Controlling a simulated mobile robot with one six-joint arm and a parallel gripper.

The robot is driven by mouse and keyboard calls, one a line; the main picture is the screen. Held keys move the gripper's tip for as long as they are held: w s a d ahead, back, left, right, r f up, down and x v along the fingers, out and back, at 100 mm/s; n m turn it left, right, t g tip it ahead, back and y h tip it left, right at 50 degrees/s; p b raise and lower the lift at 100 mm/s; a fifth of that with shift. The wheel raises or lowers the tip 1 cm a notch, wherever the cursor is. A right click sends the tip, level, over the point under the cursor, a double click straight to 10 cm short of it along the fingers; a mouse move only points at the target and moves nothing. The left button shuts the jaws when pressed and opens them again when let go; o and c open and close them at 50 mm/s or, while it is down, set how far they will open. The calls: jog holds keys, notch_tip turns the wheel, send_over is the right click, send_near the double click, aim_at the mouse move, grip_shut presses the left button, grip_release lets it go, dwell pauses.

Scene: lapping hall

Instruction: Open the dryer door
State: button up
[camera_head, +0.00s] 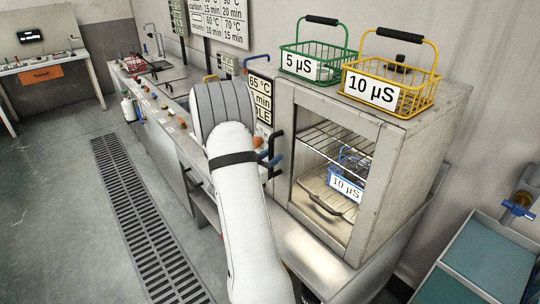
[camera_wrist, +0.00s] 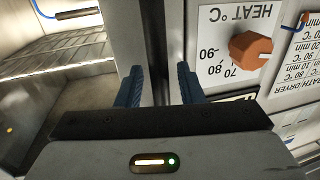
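The dryer (camera_head: 390,190) is a grey metal cabinet at the right of the head view. Its framed door (camera_head: 285,150) looks shut, with a window onto wire shelves and a blue basket (camera_head: 346,185) labelled 10 µS. A dark handle (camera_head: 275,140) stands at the door's left edge. My gripper (camera_head: 270,158) is at this handle, partly hidden behind my arm. In the wrist view, my gripper's blue fingers (camera_wrist: 160,88) are apart, with the dark upright handle (camera_wrist: 154,45) between them, nearer the left finger. A gap shows at the right finger.
An orange heat dial (camera_wrist: 250,50) is close right of the fingers in the wrist view. A green basket (camera_head: 315,62) and a yellow basket (camera_head: 390,85) stand on the dryer. A long bench (camera_head: 165,120) runs left. Floor around the drain grate (camera_head: 140,225) is clear.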

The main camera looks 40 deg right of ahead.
grip_shut()
dwell(0.4)
jog(key=shift+a, duration=0.1)
